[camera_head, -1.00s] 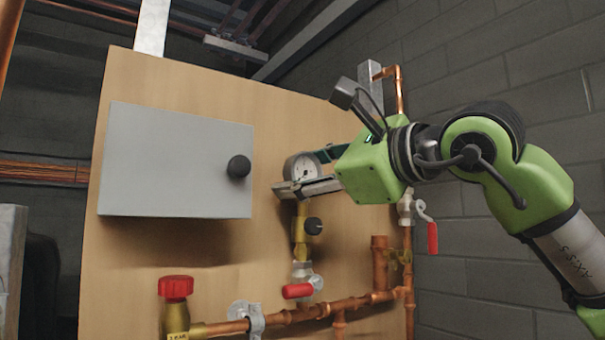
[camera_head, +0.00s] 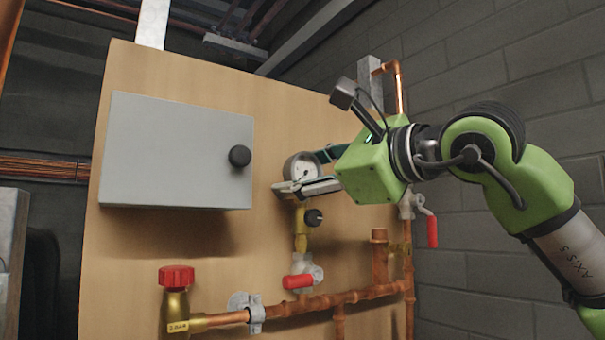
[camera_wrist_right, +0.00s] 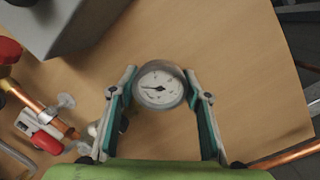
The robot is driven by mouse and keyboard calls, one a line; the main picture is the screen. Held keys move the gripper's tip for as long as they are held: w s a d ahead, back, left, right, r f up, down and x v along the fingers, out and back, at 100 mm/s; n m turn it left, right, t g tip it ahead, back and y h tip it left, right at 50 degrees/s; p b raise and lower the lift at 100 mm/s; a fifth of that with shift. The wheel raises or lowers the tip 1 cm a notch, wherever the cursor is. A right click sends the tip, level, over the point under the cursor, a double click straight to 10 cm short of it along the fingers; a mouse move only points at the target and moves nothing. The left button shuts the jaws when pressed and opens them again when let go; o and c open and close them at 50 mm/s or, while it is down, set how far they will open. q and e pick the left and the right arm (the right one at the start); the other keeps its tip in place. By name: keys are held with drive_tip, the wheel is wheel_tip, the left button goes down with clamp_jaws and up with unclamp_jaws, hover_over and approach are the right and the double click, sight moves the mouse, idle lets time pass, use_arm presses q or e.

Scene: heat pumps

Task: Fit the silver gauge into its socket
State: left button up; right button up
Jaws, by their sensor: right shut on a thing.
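The silver gauge (camera_head: 302,168) has a round white dial with a dark needle. It is held between the fingers of my right gripper (camera_head: 308,180), in front of the wooden board. The wrist view shows the gauge (camera_wrist_right: 159,86) between the two teal-lined fingertips of the right gripper (camera_wrist_right: 160,95). Below the gauge in the head view is an upright brass fitting (camera_head: 301,240) with a black knob (camera_head: 314,217). The fingers hide the gauge's lower end and the fitting's top, so I cannot tell whether they touch. My left gripper is not in view.
A grey box (camera_head: 175,150) with a black knob sticks out from the board (camera_head: 270,110) left of the gauge. Red-handled valves (camera_head: 298,281) and copper pipes (camera_head: 345,298) lie below. A red-capped brass valve (camera_head: 176,290) is at lower left.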

drive_tip(key=shift+f, duration=0.2)
drive_tip(key=o, duration=1.7)
drive_tip(key=shift+s+d, duration=0.1)
drive_tip(key=shift+b+v, duration=0.75)
drive_tip(key=shift+v, duration=0.5)
drive_tip(key=b+v, duration=0.1)
drive_tip(key=v, duration=0.4)
drive_tip(key=shift+s+d+b, duration=0.25)
drive_tip(key=shift+s+b, duration=0.05)
drive_tip(key=shift+b, duration=0.05)
